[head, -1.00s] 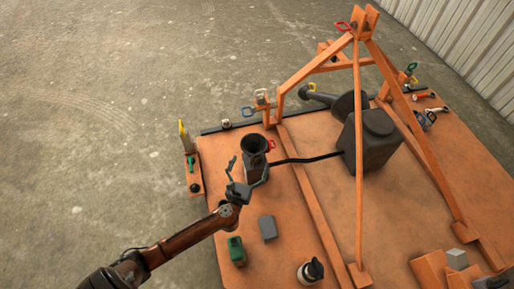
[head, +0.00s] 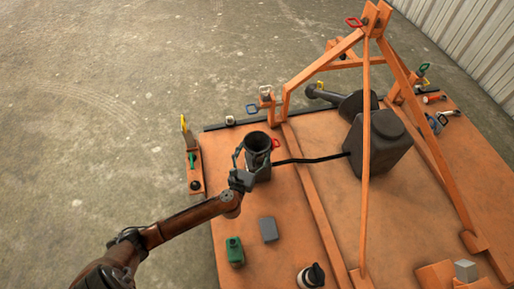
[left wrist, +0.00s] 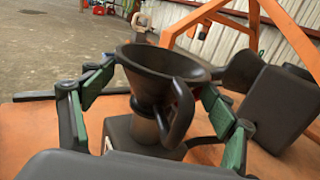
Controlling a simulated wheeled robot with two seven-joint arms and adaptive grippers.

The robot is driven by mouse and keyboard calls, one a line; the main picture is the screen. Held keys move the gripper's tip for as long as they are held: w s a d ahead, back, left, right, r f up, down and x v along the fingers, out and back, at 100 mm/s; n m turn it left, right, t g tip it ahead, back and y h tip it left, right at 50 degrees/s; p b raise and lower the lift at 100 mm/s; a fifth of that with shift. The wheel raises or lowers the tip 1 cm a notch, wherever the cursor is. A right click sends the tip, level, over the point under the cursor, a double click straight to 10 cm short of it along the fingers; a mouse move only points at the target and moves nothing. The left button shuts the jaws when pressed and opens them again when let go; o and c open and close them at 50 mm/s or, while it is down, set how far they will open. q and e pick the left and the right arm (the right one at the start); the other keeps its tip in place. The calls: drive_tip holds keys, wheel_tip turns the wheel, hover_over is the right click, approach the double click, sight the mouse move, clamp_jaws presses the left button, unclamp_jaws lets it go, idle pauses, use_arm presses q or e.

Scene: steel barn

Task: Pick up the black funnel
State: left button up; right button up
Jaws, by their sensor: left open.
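The black funnel (head: 257,141) stands upright, wide mouth up, on the orange deck toward its left edge. In the left wrist view the funnel (left wrist: 165,62) is in the middle, its curved handle facing the camera and its narrow lower part over a grey base (left wrist: 120,135). My left gripper (head: 253,160) is open at the funnel's near side. In the left wrist view its green-padded fingers (left wrist: 158,88) stand on either side of the funnel, with gaps visible. My right gripper is not in view.
A dark tank (head: 377,150) stands to the right, joined to the funnel's base by a black hose (head: 312,159). Orange frame bars (head: 366,170) rise from the deck. A green canister (head: 235,251), a grey block (head: 268,229) and a dark-capped bottle (head: 311,276) sit nearer.

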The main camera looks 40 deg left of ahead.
use_arm(q)
clamp_jaws()
idle(0.8)
